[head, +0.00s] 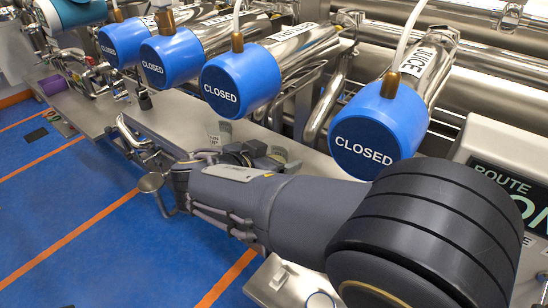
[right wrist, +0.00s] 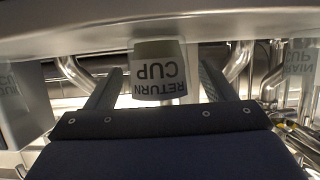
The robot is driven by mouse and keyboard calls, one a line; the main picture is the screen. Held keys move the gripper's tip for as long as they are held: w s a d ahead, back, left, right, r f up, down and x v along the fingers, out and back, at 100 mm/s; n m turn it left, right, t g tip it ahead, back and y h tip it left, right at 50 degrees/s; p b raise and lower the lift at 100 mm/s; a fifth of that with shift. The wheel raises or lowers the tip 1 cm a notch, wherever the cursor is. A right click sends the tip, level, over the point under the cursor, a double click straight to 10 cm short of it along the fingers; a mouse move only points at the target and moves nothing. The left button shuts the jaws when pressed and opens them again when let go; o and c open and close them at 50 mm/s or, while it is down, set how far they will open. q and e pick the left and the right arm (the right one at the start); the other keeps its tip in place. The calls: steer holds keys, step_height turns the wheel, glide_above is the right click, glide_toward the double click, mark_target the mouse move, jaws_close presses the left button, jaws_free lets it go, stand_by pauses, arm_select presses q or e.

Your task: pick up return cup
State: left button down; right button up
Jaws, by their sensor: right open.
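The return cup (right wrist: 160,70) is a grey cup with dark lettering, which appears upside down in the right wrist view. My right gripper (right wrist: 160,85) is open, with one finger on each side of the cup and a gap beside it. No firm contact shows. In the head view my right gripper (head: 262,153) is low over the steel ledge, partly hidden by its own wrist. Small grey cups show beside it there, but their labels are too small to read surely. My left gripper is not in view.
Several blue caps marked CLOSED, such as this near one (head: 365,135), end steel pipes above the ledge (head: 180,118). Another labelled grey cup (right wrist: 12,95) stands at the left of the wrist view. Pipes and fittings (head: 145,150) crowd the ledge's front edge. The blue floor (head: 80,220) is open.

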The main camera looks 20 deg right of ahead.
steer(key=shift+c, duration=0.5)
steer(key=c, duration=1)
steer(key=shift+o, duration=0.2)
steer(key=shift+r, duration=0.1)
